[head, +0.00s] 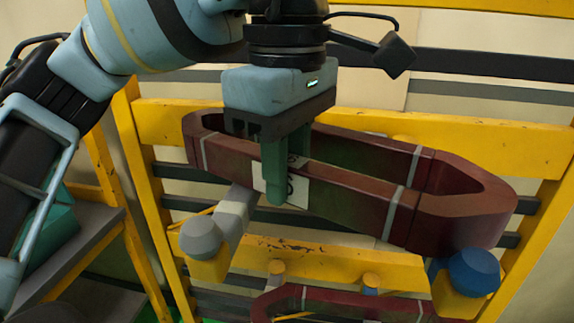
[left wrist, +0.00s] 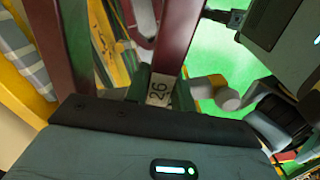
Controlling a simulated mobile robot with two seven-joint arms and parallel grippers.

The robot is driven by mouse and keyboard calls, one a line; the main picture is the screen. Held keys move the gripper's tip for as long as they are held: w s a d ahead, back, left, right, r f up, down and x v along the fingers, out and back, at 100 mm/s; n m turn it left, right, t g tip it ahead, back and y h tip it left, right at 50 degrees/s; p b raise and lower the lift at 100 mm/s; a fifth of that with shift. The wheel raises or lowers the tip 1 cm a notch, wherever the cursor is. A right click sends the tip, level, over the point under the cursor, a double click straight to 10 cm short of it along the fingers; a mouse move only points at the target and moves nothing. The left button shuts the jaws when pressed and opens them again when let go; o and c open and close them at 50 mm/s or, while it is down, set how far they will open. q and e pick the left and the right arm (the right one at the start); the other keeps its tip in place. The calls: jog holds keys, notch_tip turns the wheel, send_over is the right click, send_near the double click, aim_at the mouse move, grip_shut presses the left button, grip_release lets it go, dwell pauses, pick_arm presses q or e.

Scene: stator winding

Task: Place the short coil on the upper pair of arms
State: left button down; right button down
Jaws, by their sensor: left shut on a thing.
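The short coil (head: 345,193) is a long dark red loop with pale bands and a white label. It also shows in the left wrist view (left wrist: 177,38), where the label reads 26. My left gripper (head: 286,170) is shut on the coil's near long side at the label, with a green finger in front of it. The coil is over the upper pair of arms. The left arm (head: 235,212) is grey with a round grey cap; the right arm's blue cap (head: 474,272) is below the coil's right end. I cannot tell whether coil and arms touch. My right gripper is not in view.
The yellow rack (head: 310,262) stands behind and below the coil. Another dark red coil (head: 340,299) is lower on the rack, near small grey and orange pegs (head: 371,283). A yellow-framed shelf (head: 83,255) stands at the left.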

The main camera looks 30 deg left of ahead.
pick_arm(q)
jog(key=shift+f, duration=0.1)
jog(key=c, duration=1.2)
grip_release()
pick_arm(e)
jog(key=shift+a, duration=0.15)
pick_arm(q)
jog(key=shift+r, duration=0.65)
notch_tip(320, 180, up, 11)
jog(key=p, duration=0.2)
jog(key=shift+p, duration=0.3)
pick_arm(e)
jog(key=shift+t, duration=0.5)
jog(key=w+r, duration=0.2)
jog(key=r, duration=0.1)
jog(key=shift+w+d+r, duration=0.2)
jog(key=shift+w+d, duration=0.15)
jog(key=shift+s+f, duration=0.1)
